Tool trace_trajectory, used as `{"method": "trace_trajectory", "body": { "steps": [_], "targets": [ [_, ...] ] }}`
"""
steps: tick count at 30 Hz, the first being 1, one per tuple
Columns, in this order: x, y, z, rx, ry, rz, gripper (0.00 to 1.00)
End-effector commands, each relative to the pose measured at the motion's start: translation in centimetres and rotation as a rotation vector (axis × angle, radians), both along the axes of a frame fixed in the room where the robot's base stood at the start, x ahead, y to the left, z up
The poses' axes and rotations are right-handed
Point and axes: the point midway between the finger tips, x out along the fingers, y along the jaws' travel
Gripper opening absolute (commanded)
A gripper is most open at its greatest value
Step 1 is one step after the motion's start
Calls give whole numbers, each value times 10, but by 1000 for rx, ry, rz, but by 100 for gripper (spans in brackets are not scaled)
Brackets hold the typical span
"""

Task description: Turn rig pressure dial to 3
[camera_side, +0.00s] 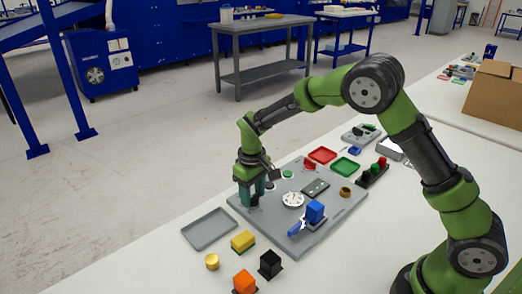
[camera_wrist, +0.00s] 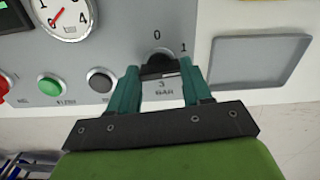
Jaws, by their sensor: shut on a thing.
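The pressure dial (camera_wrist: 158,66) is a dark knob on the grey rig panel (camera_wrist: 115,60). In the wrist view the marks 0 and 1 show beyond it, and 3 with BAR on its near side. My gripper (camera_wrist: 161,75) has its green fingers on either side of the knob and is shut on it. The knob's pointer cannot be made out. The round gauge (camera_wrist: 62,17) with a red needle is partly cut off at the upper left.
A green button (camera_wrist: 49,86) and a black button (camera_wrist: 100,81) lie left of the dial. An empty grey tray (camera_side: 209,229) lies beside the panel. Yellow (camera_side: 243,241), orange (camera_side: 244,282) and black (camera_side: 270,264) blocks stand in front.

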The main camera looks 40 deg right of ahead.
Motion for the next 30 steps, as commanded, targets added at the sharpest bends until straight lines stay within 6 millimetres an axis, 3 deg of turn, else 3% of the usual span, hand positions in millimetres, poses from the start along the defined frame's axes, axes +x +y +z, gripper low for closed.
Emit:
{"method": "trace_trajectory", "body": {
  "steps": [30],
  "targets": [
    [-1,0,1,-1,3,-969,18]
  ]
}}
